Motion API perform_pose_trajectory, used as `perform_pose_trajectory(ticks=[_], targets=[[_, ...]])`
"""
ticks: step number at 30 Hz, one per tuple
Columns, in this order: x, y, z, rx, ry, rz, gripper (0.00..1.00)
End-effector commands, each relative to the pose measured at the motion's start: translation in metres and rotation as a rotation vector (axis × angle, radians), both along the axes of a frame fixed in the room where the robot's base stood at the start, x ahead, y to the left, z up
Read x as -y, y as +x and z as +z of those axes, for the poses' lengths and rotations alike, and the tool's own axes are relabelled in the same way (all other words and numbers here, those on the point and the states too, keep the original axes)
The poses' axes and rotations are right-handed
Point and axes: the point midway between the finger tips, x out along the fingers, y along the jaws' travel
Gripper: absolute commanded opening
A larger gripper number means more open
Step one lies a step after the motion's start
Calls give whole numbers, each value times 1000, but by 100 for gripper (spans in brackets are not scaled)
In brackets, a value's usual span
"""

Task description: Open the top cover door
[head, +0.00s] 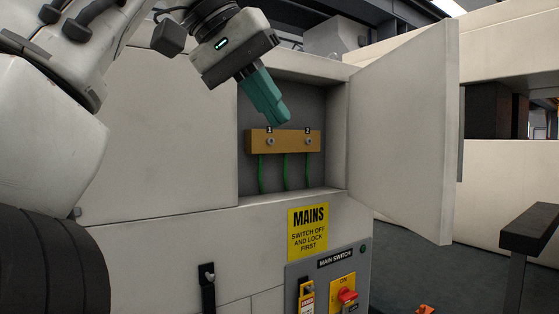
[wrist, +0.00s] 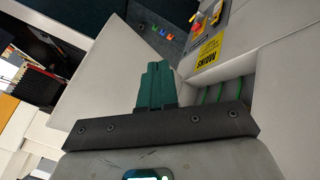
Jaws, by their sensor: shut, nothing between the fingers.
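The top cover door (head: 405,130) is a pale flat panel on the cabinet. It stands swung wide open to the right in the head view, and shows as the pale panel on the left in the wrist view (wrist: 105,80). The open compartment holds a brass-coloured bar (head: 285,142) with studs marked 1 and 2 and green wires (head: 286,172) below. My gripper (head: 279,121) has its teal fingers together and empty, in front of the compartment's upper part and apart from the door. Its fingers also show in the wrist view (wrist: 157,68).
A yellow MAINS sign (head: 308,230) is below the opening. Under it is the main switch panel with a red knob (head: 347,295). A dark bench (head: 530,228) stands at the right.

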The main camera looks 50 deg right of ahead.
Motion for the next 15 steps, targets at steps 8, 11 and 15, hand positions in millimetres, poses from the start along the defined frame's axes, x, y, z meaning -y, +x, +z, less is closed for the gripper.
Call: perform_pose_trajectory(ticks=[8, 11, 15], targets=[[21, -9, -32, 2, 4, -10, 0], [32, -14, -47, 0, 1, -9, 0], [47, -20, -67, 1, 2, -8, 0]])
